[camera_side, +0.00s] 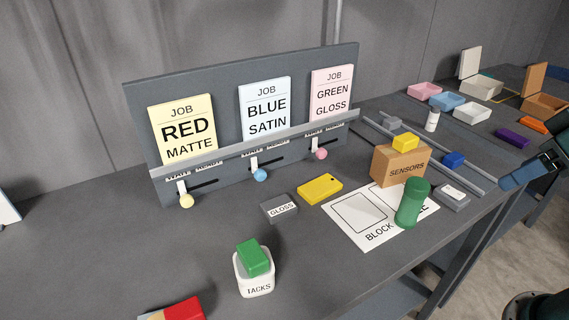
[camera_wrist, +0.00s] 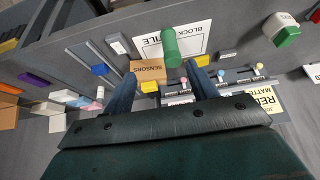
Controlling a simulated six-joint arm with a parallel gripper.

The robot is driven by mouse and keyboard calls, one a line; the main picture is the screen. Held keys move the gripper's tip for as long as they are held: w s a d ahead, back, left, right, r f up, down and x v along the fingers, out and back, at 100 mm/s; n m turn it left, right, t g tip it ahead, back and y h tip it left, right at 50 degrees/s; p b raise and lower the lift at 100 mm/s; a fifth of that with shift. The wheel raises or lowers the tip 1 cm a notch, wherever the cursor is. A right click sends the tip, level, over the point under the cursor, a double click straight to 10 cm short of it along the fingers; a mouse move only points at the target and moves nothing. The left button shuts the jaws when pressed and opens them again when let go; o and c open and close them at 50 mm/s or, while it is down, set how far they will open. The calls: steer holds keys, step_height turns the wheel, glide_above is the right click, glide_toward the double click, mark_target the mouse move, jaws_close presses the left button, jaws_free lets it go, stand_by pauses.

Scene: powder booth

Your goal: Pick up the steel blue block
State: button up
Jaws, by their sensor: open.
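A small blue block (camera_side: 453,160), the only plain blue block I see, lies by the rails to the right of the cardboard SENSORS box. It also shows in the wrist view (camera_wrist: 101,70), left of the box. My gripper (camera_side: 508,181) is at the right edge of the side view, to the right of the block and apart from it. In the wrist view my gripper (camera_wrist: 160,72) has its two dark blue fingers spread with nothing held. The block lies outside the gap between them, to the left.
The SENSORS box (camera_side: 400,168) carries a yellow block (camera_side: 406,142). A green cylinder (camera_side: 412,202) stands on the white printed sheet (camera_side: 352,232). A grey labelled block (camera_side: 453,197) lies near the blue block. A purple block (camera_side: 512,139) and open boxes are farther back. The front left table is mostly clear.

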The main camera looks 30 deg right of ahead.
stand_by(0.3)
steer(key=w+d+n+g+y, duration=0.1)
steer(key=w+d+n, duration=0.2)
steer(key=w, duration=0.3)
steer(key=w+d+r+n+g, duration=0.1)
steer(key=w+d+n, duration=0.2)
steer(key=w, duration=0.3)
steer(key=w+d+n+g+y, duration=0.1)
steer(key=w+d+n+g, duration=0.15)
steer(key=w, duration=0.35)
steer(key=w+d+f+n, duration=0.1)
steer(key=d+f+n, duration=0.2)
steer(key=d, duration=0.3)
steer(key=w+d+f+n+y, duration=0.1)
steer(key=w+d+f+n, duration=0.1)
steer(key=d+f, duration=0.4)
steer(key=w+d+f+n+g+y, duration=0.1)
steer(key=d+f+n, duration=0.3)
steer(key=d, duration=0.4)
steer(key=shift+w+d+f, duration=0.15)
steer(key=shift+f, duration=0.05)
steer(key=shift+d+f+n+y, duration=0.25)
steer(key=shift+d+f+y, duration=0.05)
steer(key=shift+d+f, duration=0.1)
steer(key=shift+a, duration=0.1)
